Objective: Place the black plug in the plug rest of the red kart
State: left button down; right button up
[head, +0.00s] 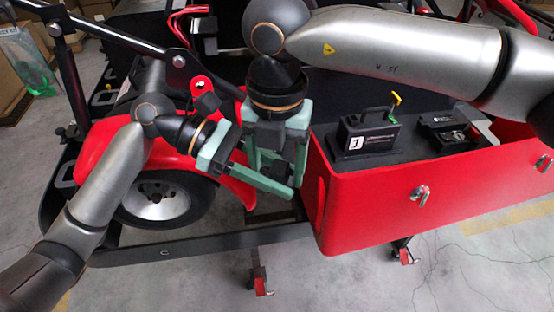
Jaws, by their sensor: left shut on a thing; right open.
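My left gripper (279,186) reaches in from the left, in front of the red kart (390,205). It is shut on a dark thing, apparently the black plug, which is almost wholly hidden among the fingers. My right gripper (279,177) hangs from above at the same spot. Its green fingers are open and point down, overlapping the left gripper's fingers in the picture. I cannot tell whether the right fingers touch the held thing. I cannot make out the plug rest for certain.
A black case (370,138) marked 1, with a handle and a yellow-green lever, stands on the kart's side pod. A low black unit (447,134) sits right of it.

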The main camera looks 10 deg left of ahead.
jog(key=shift+c, duration=0.2)
pick_arm(q)
jog(key=shift+d, duration=0.1)
pick_arm(e)
jog(key=shift+a, duration=0.1)
grip_shut()
pick_arm(q)
jog(key=c, duration=0.9)
grip_release()
jog(key=o, duration=0.5)
jog(key=shift+o, duration=0.2)
